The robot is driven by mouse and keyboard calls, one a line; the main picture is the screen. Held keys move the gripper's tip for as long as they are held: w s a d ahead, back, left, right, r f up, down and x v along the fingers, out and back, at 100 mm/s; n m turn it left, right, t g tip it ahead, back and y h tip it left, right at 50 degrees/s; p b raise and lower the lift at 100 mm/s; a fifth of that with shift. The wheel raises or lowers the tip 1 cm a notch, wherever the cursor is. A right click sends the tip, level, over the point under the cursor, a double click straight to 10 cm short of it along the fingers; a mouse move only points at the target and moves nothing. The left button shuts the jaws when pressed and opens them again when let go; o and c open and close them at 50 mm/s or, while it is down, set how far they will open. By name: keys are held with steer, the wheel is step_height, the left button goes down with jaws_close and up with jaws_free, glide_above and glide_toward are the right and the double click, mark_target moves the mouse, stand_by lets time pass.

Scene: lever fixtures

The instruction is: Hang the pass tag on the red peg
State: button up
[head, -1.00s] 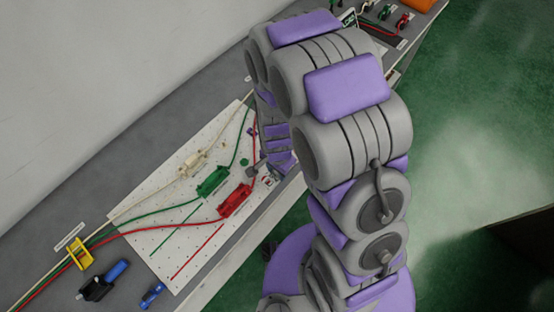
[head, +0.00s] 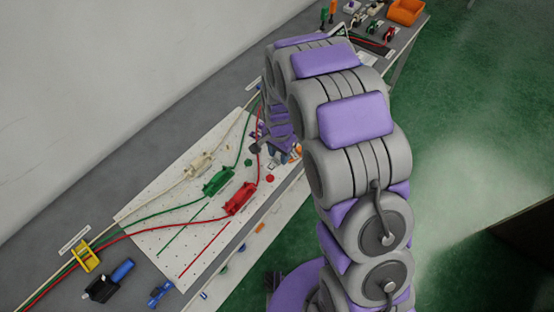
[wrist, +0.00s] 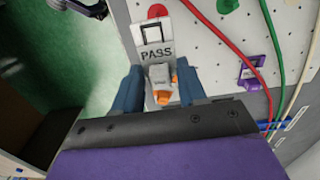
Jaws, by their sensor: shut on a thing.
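The pass tag (wrist: 155,52) is a pale plate with a dark-edged rectangular opening at its top and the word PASS below. My gripper (wrist: 160,88) is shut on the tag's grey block, with a blue finger on each side and an orange part between them. The red peg (wrist: 157,11) shows just beyond the tag's top edge in the wrist view; their height difference is unclear. In the head view the red peg (head: 270,178) stands near the board's front edge, below and left of my gripper (head: 284,150). The tag is mostly hidden there.
A green peg (head: 248,162) stands on the white pegboard (head: 150,215). Red (head: 240,198) and green (head: 218,181) cable holders sit left of it, with cables running across. A purple fixture (wrist: 250,72) lies right of the tag. Open floor borders the bench's front edge.

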mark_target(277, 158)
steer(key=shift+a+p, duration=0.3)
steer(key=shift+a, duration=0.25)
steer(key=shift+f, duration=0.35)
steer(key=shift+d+f, duration=0.2)
steer(key=shift+f, duration=0.35)
steer(key=shift+d+f, duration=0.2)
steer(key=shift+f, duration=0.45)
steer(key=shift+a, duration=0.35)
steer(key=shift+d, duration=0.35)
steer(key=shift+a+f, duration=0.2)
steer(key=shift+f, duration=0.45)
steer(key=shift+f, duration=0.5)
steer(key=shift+f, duration=0.3)
